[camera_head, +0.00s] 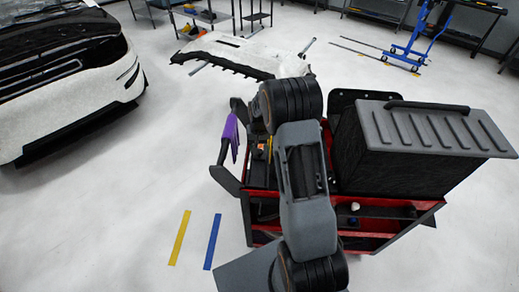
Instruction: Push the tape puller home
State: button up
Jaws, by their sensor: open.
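I cannot make out a tape puller for certain. A small orange item (261,147) lies in the red cart (262,210), close to the left side of my arm, too small to identify. My arm crosses the middle of the view over the cart. My gripper does not show; the arm's own links hide the area around its end. The part of the cart under the arm is hidden too.
A purple cloth (231,134) hangs at the cart's left side. A large dark box (415,140) stands on the cart's right. A white bumper (245,52) is behind. A white car (70,75) stands left. Yellow (180,238) and blue (212,242) strips mark open floor.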

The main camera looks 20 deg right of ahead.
aim_at(259, 155)
jog(key=shift+f, duration=1.25)
jog(key=shift+c, duration=0.3)
grip_shut()
